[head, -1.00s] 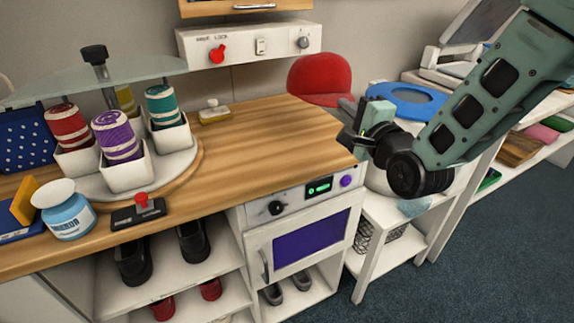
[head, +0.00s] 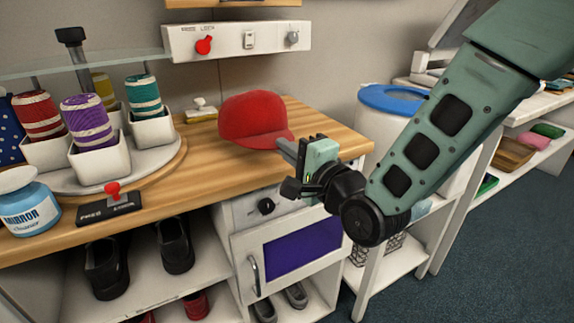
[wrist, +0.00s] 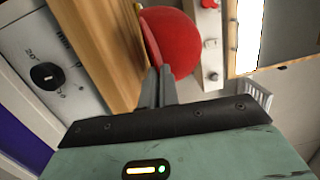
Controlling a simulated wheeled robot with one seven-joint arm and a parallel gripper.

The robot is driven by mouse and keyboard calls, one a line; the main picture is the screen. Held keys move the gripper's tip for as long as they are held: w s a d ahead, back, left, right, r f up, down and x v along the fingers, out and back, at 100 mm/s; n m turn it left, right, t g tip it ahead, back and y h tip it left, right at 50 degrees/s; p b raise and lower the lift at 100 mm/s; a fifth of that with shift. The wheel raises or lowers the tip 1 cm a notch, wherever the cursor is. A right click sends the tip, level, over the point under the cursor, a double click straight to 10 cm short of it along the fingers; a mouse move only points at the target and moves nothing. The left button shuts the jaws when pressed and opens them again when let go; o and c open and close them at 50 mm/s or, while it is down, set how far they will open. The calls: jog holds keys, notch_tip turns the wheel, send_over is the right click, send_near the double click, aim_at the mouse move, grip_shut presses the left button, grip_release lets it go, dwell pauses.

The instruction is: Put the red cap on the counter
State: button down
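The red cap (head: 252,117) is over the right end of the wooden counter (head: 222,160) in the head view, its brim toward my gripper. I cannot tell whether its underside touches the wood. My gripper (head: 284,147) is at the brim, above the counter's front right edge, with its fingers close together on the brim. In the wrist view the cap (wrist: 172,42) is just beyond the fingertips (wrist: 160,72), beside the counter (wrist: 105,40). The fingertips hide part of the brim.
Left of the cap are a small brush (head: 201,111) and a round rack with yarn spools (head: 88,122). A red-knobbed switch (head: 113,197) and a blue jar (head: 28,204) stand at the front. A wall panel (head: 236,41) is behind. A blue-lidded bin (head: 393,98) stands right.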

aim_at(287, 166)
jog(key=shift+f, duration=1.55)
jog(key=shift+f+b, duration=0.1)
jog(key=shift+b, duration=0.2)
jog(key=shift+f, duration=0.15)
jog(key=c, duration=1.9)
grip_release()
jog(key=shift+c, duration=0.2)
